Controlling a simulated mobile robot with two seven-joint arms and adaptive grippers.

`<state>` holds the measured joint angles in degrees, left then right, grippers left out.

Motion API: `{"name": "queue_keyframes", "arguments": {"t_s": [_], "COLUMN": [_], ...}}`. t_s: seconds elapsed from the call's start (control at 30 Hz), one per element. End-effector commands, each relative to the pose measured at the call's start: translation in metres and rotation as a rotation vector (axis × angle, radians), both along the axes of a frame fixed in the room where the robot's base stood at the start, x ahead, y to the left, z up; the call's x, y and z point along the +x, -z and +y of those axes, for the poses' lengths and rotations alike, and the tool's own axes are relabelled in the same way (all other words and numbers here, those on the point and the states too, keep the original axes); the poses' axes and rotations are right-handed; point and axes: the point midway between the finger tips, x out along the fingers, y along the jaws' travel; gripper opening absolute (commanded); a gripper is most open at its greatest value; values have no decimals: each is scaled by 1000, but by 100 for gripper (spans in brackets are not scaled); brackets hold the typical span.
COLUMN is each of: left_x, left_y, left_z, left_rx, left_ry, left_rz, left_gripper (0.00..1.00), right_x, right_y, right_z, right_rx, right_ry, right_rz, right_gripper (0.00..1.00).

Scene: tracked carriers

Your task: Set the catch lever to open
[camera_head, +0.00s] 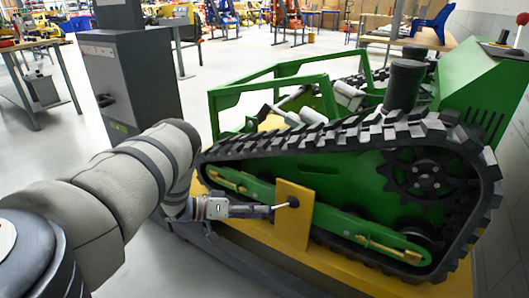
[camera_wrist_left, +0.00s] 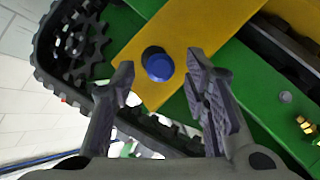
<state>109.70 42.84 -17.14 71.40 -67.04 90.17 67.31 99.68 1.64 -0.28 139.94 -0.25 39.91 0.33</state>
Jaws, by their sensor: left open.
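A yellow plate (camera_head: 294,228) stands upright across the green side frame of the tracked carrier (camera_head: 340,190). A dark round knob (camera_head: 293,202) sits on it; I take this to be the catch lever's knob, though no lever arm shows clearly. In the left wrist view the knob (camera_wrist_left: 157,64) looks blue and lies on the yellow plate (camera_wrist_left: 200,30), framed between the fingertips. My left gripper (camera_head: 274,209) is open and points at the knob from the left. It also shows in the wrist view (camera_wrist_left: 163,76); whether the fingers reach past the knob is unclear. My right gripper is out of view.
The black rubber track (camera_head: 330,136) loops around the plate and side frame. Brass-coloured bars (camera_head: 390,249) are fixed to the green frame on both sides of the plate. A dark grey cabinet (camera_head: 133,85) stands behind my left arm. Free floor shows at the left.

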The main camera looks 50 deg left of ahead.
Motion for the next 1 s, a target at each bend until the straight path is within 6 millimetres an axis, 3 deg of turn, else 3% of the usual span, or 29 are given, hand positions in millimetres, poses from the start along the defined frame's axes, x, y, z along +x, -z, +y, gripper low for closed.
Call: {"name": "queue_keyframes", "arguments": {"t_s": [0.2, 0.4, 0.87, 0.97, 1.0], "left_x": [-51, -75, -78, -64, -56], "left_y": [-16, -24, -25, -18, -9], "left_z": [26, 38, 39, 22, 4], "left_rx": [1, 1, 1, 38, 80], "left_ry": [-6, -3, -3, -48, -92], "left_rz": [0, -3, -1, 15, 48], "left_gripper": [42, 42, 42, 42, 42], "right_x": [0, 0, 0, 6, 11], "right_y": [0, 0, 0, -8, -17], "right_z": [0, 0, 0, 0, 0], "right_rx": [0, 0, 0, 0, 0], "right_ry": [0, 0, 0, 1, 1], "right_rz": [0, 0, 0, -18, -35], "right_gripper": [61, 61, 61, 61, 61]}}
